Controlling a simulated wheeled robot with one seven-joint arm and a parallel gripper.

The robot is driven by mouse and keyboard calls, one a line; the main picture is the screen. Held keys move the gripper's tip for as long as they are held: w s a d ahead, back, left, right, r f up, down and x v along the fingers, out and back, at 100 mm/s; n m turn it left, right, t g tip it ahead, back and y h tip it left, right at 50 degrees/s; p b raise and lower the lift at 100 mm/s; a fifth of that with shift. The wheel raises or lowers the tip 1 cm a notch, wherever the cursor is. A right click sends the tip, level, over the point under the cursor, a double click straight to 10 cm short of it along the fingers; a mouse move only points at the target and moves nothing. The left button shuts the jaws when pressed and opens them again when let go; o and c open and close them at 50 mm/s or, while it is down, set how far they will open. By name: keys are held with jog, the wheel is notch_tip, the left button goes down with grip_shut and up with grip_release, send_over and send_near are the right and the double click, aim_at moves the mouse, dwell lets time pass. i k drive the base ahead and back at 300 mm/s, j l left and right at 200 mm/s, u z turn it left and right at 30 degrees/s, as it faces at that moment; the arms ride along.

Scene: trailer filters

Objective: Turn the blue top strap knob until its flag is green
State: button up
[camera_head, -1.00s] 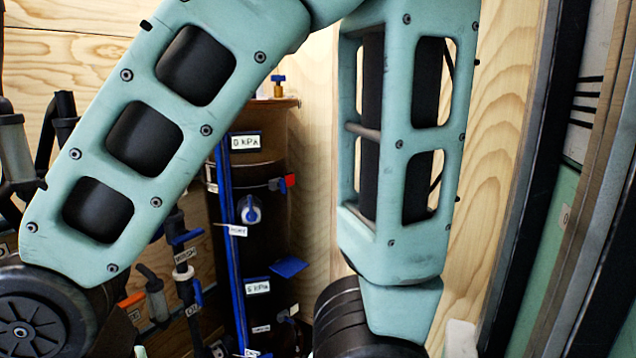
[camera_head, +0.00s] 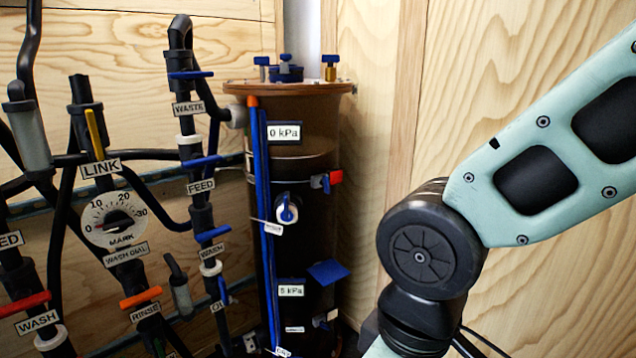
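The brown filter column (camera_head: 288,230) stands upright in the corner of the wooden walls. A thin strap runs around its upper part, below the "0 kPa" label (camera_head: 284,132). The small blue top strap knob (camera_head: 326,184) sits at the right end of that strap, with a red flag (camera_head: 336,177) beside it. No green shows on the flag. My arm crosses the right side of the picture, apart from the column. My gripper is out of view, so its fingers cannot be seen.
A lower strap fitting (camera_head: 326,318) and a blue plate (camera_head: 328,272) sit on the column's right side. Pipes with blue handles (camera_head: 203,162) and a dial (camera_head: 115,222) stand close on the left. Bare wooden wall (camera_head: 375,120) lies right of the column.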

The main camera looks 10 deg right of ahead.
aim_at(325, 182)
jog(key=i+j+z, duration=0.2)
jog(key=z, duration=0.2)
jog(key=i+j+z, duration=0.35)
jog(key=k+l, duration=0.05)
jog(key=k, duration=0.05)
